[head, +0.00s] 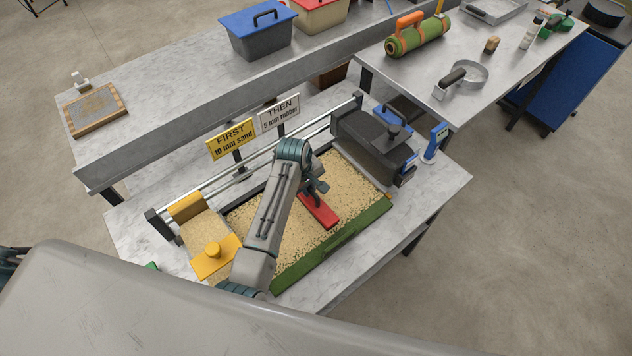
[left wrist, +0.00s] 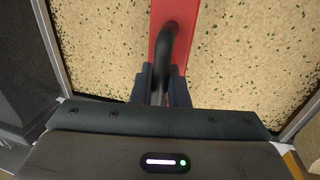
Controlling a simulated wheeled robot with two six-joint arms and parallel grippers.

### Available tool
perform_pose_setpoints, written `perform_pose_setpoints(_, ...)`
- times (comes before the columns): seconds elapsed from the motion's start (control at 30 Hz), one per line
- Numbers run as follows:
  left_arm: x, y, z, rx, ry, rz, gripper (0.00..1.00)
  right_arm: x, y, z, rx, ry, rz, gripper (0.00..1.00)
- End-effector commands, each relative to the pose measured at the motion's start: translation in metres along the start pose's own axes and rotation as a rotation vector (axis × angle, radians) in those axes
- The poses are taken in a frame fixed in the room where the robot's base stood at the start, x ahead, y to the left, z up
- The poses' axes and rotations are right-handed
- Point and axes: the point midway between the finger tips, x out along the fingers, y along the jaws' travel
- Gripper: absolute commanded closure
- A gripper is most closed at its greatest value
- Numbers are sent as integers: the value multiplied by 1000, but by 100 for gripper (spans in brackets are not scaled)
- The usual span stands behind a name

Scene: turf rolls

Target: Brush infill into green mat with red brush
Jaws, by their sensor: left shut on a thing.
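The red brush (head: 319,210) lies on the sand-covered green mat in the head view. Its red back and dark curved handle also show in the left wrist view, with the red back (left wrist: 186,10) at the top. My left gripper (head: 318,188) is shut on the handle (left wrist: 172,40). The green mat (head: 335,243) shows green along its front edge, and pale infill with green specks (left wrist: 250,60) covers its top. My left arm hides part of the mat's middle. My right gripper is not in view.
A yellow spreader (head: 214,257) sits at the mat's left and a dark hopper (head: 365,142) at its right, by the rails. Yellow "FIRST 10 mm sand" (head: 231,138) and grey "THEN 5 mm rubber" (head: 279,112) signs stand behind. A turf roll (head: 418,36) lies on the back right table.

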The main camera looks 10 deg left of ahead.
Motion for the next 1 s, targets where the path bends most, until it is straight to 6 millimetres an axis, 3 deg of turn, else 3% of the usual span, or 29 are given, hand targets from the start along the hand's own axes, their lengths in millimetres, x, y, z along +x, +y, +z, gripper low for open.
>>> perform_pose_setpoints(1.0,-20,-102,0,-1,1,-1,100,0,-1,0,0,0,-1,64)
